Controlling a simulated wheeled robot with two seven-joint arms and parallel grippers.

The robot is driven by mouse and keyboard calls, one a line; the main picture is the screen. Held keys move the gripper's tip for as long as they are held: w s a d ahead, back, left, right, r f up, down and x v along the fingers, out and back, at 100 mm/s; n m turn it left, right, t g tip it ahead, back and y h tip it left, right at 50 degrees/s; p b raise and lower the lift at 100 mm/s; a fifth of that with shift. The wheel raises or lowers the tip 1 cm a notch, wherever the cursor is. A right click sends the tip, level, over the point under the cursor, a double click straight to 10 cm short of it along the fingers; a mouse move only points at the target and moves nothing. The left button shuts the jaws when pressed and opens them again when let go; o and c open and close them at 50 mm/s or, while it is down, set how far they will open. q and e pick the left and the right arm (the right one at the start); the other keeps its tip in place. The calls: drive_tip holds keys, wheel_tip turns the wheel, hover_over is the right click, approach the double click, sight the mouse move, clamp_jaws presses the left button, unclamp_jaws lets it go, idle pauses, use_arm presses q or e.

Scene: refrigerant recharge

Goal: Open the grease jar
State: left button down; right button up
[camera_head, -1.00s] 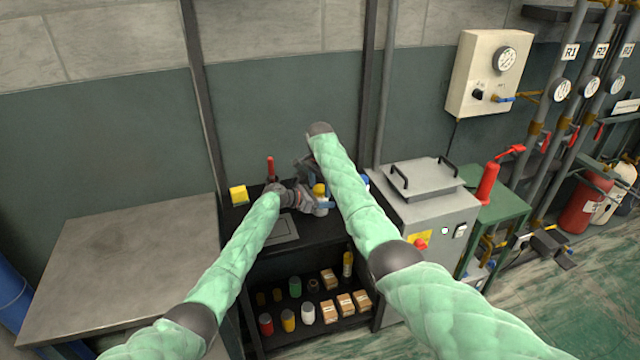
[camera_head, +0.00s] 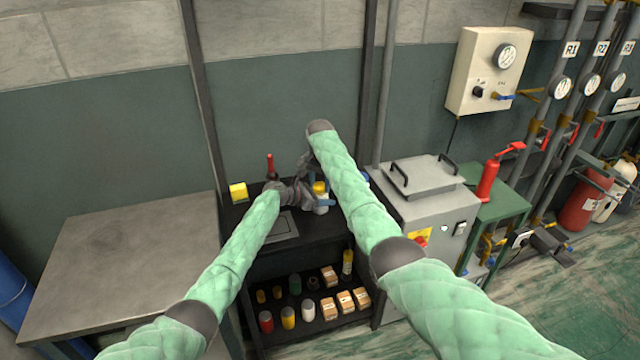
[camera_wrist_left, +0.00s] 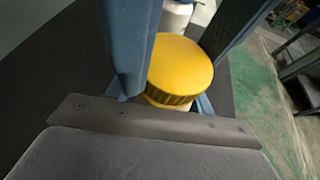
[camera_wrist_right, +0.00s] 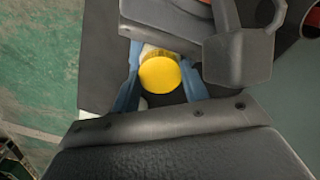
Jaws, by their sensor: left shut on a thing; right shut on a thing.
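The grease jar has a yellow lid (camera_head: 320,187) and a pale body (camera_head: 321,206); it stands upright on the black bench. My left gripper (camera_head: 312,197) comes in from the left and is shut on the jar, with blue fingers on both sides. The yellow lid fills the middle of the left wrist view (camera_wrist_left: 180,68). My right gripper (camera_head: 318,177) reaches in from above and behind. In the right wrist view its blue fingers lie on either side of the lid (camera_wrist_right: 160,75). The lid looks seated on the jar; the exact finger contacts are partly hidden.
A yellow block (camera_head: 238,192) and a red-handled tool (camera_head: 270,166) are at the bench's back left. A white container (camera_wrist_left: 177,15) stands close to the jar. A grey machine (camera_head: 430,220) is to the right. The left metal table (camera_head: 130,255) is clear.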

drive_tip(key=o, duration=1.1)
use_arm(q)
drive_tip(key=shift+d, duration=0.1)
use_arm(e)
drive_tip(key=shift+a+r, duration=0.15)
drive_tip(key=shift+r, duration=2.2)
use_arm(q)
drive_tip(key=shift+c, duration=2.4)
unclamp_jaws()
use_arm(e)
drive_tip(key=shift+f, duration=0.1)
